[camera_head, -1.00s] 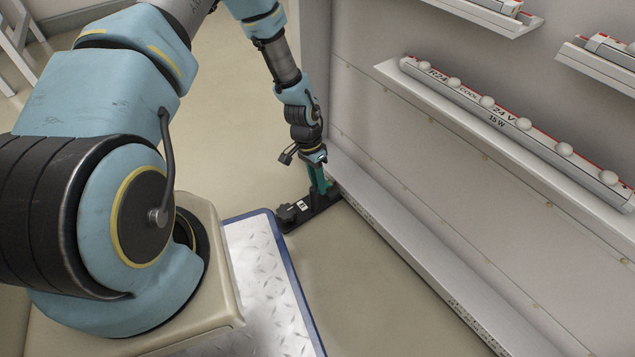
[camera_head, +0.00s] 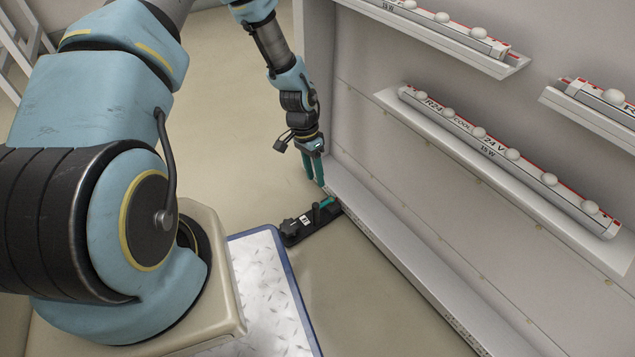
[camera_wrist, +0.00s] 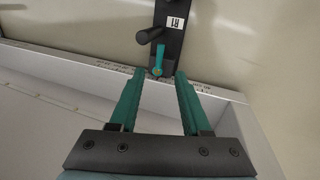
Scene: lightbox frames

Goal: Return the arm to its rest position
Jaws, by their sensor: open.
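My gripper (camera_head: 314,170) hangs from my blue and black arm beside the lightbox's lower edge. It is open and empty, with its green fingers apart, and it is above a black device (camera_head: 309,222). That device has an upright black knob, a small teal lever and a white label, and lies at the foot of the lightbox. In the wrist view the open green fingers (camera_wrist: 155,100) point toward the black device (camera_wrist: 168,45), marked R1. The teal lever (camera_wrist: 158,60) lies just beyond the fingertips, with a visible gap between.
The lightbox (camera_head: 365,130) stands at the right, with a ledge along its foot. Light strips (camera_head: 505,155) sit on its shelves. A metal tread plate (camera_head: 262,290) with a blue edge lies in front of my base. Open floor (camera_head: 230,110) lies left of the gripper.

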